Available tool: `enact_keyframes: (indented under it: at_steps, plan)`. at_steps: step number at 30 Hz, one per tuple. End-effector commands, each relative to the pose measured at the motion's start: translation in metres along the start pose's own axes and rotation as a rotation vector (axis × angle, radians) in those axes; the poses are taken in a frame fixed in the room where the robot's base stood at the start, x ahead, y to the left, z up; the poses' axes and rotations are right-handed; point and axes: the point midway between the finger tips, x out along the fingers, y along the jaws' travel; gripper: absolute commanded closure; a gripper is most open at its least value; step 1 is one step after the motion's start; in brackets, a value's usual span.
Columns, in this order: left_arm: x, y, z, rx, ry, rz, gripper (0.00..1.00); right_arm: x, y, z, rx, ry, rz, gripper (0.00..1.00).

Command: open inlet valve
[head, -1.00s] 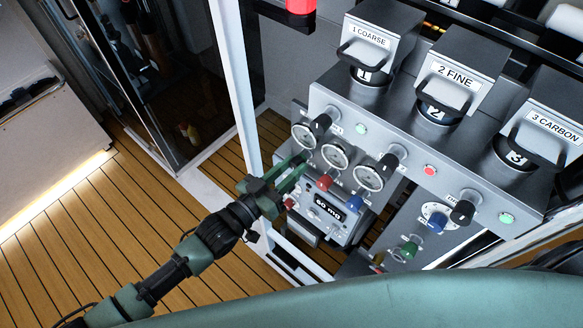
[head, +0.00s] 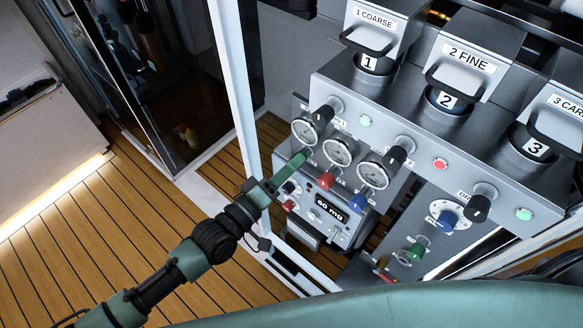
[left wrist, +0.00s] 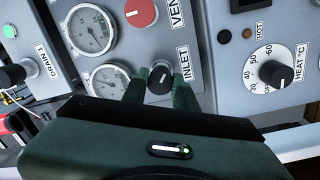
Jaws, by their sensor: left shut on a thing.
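The inlet valve is a small black knob (left wrist: 160,82) with a white mark, beside the INLET label (left wrist: 185,63) on a grey panel in the left wrist view. My left gripper (left wrist: 159,76) has its two green fingers on either side of this knob and is shut on it. In the head view, my left gripper (head: 304,157) reaches the panel just below the leftmost gauge. Its fingers line up there as one and hide the knob.
A red VENT knob (left wrist: 141,11) and two gauges (left wrist: 88,30) sit close to the inlet knob. In the head view, red (head: 326,180) and blue (head: 359,201) knobs are to its right. A white post (head: 235,95) stands left of the panel.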

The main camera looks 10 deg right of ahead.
Motion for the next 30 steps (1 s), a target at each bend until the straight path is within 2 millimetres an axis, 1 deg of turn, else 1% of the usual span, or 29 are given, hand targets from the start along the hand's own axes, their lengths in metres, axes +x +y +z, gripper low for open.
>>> enact_keyframes:
  at_steps: [1,6,12,29,30]
  plan:
    - [-0.0006,-0.0027,0.0011,-0.033,0.001,-0.002,1.00,0.0038,0.0002,0.0005,0.000,0.000,0.000,0.50]
    - [-0.0007,-0.0028,0.0011,-0.126,0.005,-0.002,1.00,0.0079,0.0007,0.0010,0.000,0.000,0.001,0.50]
    - [-0.0007,-0.0021,0.0011,-0.191,0.008,-0.001,1.00,0.0105,0.0013,0.0014,0.000,-0.001,0.002,0.50]
    - [-0.0008,-0.0022,0.0014,-0.215,0.009,-0.003,1.00,0.0111,0.0015,0.0016,0.000,-0.001,0.002,0.50]
    - [-0.0008,-0.0022,0.0014,-0.215,0.009,-0.003,0.61,0.0111,0.0015,0.0016,0.000,-0.001,0.002,0.50]
